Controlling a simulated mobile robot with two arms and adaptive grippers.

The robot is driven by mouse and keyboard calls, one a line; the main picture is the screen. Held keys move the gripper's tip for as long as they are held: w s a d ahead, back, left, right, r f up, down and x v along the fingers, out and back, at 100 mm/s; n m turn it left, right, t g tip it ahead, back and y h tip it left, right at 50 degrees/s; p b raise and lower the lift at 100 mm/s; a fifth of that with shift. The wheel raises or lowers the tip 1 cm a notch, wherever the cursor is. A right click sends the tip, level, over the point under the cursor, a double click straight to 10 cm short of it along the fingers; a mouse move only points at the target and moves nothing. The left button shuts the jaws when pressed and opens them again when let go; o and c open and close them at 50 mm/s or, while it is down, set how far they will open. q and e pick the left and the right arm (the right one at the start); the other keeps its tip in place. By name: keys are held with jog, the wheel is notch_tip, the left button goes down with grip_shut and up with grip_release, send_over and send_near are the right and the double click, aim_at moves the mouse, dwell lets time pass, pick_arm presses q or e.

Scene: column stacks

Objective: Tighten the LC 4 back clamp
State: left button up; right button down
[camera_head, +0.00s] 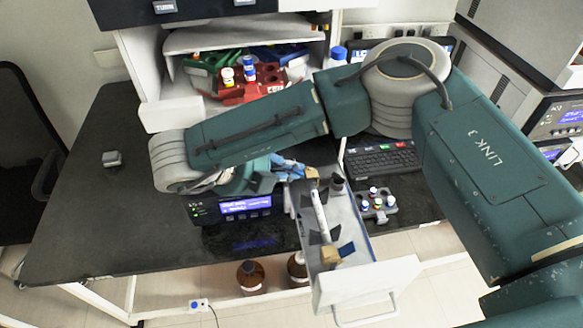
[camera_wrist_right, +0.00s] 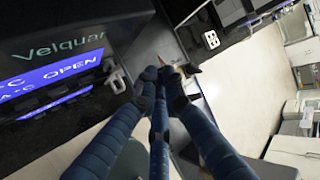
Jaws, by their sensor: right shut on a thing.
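A pulled-out drawer (camera_head: 312,222) in the middle of the head view holds a white column (camera_head: 320,215) lying lengthwise. A brass-coloured back clamp (camera_head: 312,173) is at its far end and a front clamp (camera_head: 331,256) at its near end. My right gripper (camera_head: 294,168) reaches in from the left of the back clamp, at the drawer's far end. In the right wrist view its dark blue fingers (camera_wrist_right: 160,76) are together, shut at the back clamp, whose grip area is mostly hidden by the fingertips. My left gripper is not in view.
A dark module (camera_head: 245,206) with a blue display stands left of the drawer; its display (camera_wrist_right: 55,78) reads OPEN in the wrist view. A vial holder (camera_head: 375,203) and keyboard (camera_head: 380,160) lie to the right. Brown bottles (camera_head: 251,277) stand below. The left benchtop is mostly clear.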

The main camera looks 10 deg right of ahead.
dwell(0.3)
jog(key=c, duration=1.8)
grip_release()
jog(key=shift+c, duration=0.2)
jog(key=shift+s, duration=0.1)
jog(key=v, duration=1.2)
jog(key=shift+a, duration=0.1)
